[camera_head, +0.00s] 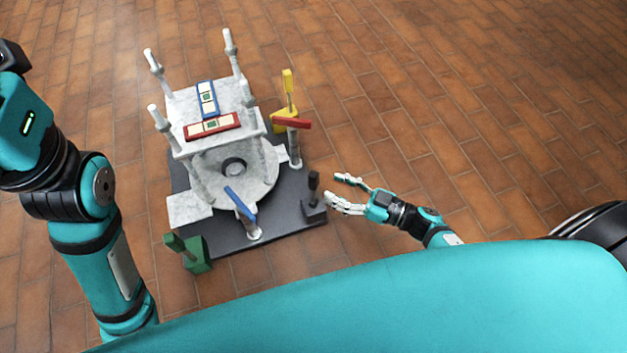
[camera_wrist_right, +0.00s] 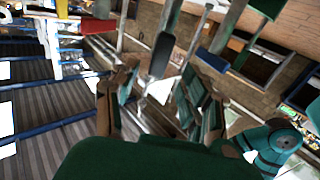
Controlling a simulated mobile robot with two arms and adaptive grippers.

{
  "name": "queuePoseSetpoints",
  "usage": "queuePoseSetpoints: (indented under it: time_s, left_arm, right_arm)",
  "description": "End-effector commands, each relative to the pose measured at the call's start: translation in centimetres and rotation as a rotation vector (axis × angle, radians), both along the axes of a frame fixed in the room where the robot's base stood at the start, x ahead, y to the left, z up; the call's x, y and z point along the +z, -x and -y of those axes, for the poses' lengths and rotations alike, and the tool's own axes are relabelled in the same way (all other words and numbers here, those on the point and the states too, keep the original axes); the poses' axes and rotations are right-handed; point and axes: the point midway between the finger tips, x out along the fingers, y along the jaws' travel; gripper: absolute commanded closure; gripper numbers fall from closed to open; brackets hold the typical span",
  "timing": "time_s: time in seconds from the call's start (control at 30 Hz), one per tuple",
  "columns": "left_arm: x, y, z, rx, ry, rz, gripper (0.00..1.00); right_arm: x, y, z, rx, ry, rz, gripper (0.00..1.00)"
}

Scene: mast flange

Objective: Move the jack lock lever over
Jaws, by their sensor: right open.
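A small black lever (camera_head: 314,187) stands upright from a dark block at the right front corner of the dark base plate (camera_head: 285,217). My right gripper (camera_head: 333,187) is open just to the right of it, fingers pointing left at it. In the right wrist view a dark upright bar, apparently this lever (camera_wrist_right: 161,55), shows ahead between the spread fingers. I see no contact. A green lever (camera_head: 178,244) stands at the front left, and a yellow lever (camera_head: 288,82) at the back right. Which one is the jack lock lever is not marked. My left gripper is out of view.
On the plate stands a marble-like flange (camera_head: 236,188) with several posts. Red (camera_head: 212,126) and blue (camera_head: 207,99) levels lie on top. A blue handle (camera_head: 240,204) and a red handle (camera_head: 291,123) sit on jacks. The brick floor (camera_head: 440,110) to the right is clear.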

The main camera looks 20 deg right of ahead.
Motion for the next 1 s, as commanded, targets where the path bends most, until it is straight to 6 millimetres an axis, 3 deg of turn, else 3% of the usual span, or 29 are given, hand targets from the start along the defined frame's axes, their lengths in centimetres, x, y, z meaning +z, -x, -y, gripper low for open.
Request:
queuePoseSetpoints:
  time_s: [0.3, 0.77, 1.0]
  left_arm:
    - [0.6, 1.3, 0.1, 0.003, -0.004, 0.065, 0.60]
    - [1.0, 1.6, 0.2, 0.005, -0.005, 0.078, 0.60]
    - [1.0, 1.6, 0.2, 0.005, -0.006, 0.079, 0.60]
  right_arm:
    - [-0.2, -3.8, -4.1, 0.001, -0.002, 0.002, 0.54]
    - [0.0, -4.6, -5.0, 0.000, -0.001, -0.001, 0.54]
    - [0.0, -4.6, -5.0, 0.000, -0.001, -0.001, 0.85]
